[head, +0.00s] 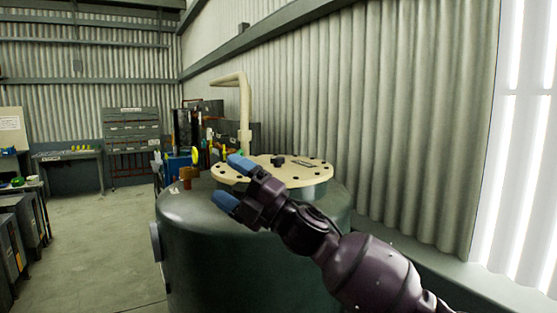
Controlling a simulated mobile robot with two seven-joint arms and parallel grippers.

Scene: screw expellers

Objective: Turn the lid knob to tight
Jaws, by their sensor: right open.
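A dark green tank (190,235) stands in front of me with a round cream lid (315,174) on top, ringed with dark bolts. A small black knob (278,160) sits near the middle of the lid, with a small plate beside it to the right. My right gripper (231,181) reaches in from the lower right with its blue fingertips spread apart. It is at the left front edge of the lid, left of and nearer than the black knob, and nothing shows between its fingers. The gripper and wrist hide the lid's front left part. My left gripper is not in view.
A cream pipe (244,105) rises behind the lid. A brown fitting (187,176) and a yellow handwheel (195,156) stand at the tank's left. A corrugated wall (370,110) runs close on the right. The floor (95,245) at left is open, with workbenches beyond.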

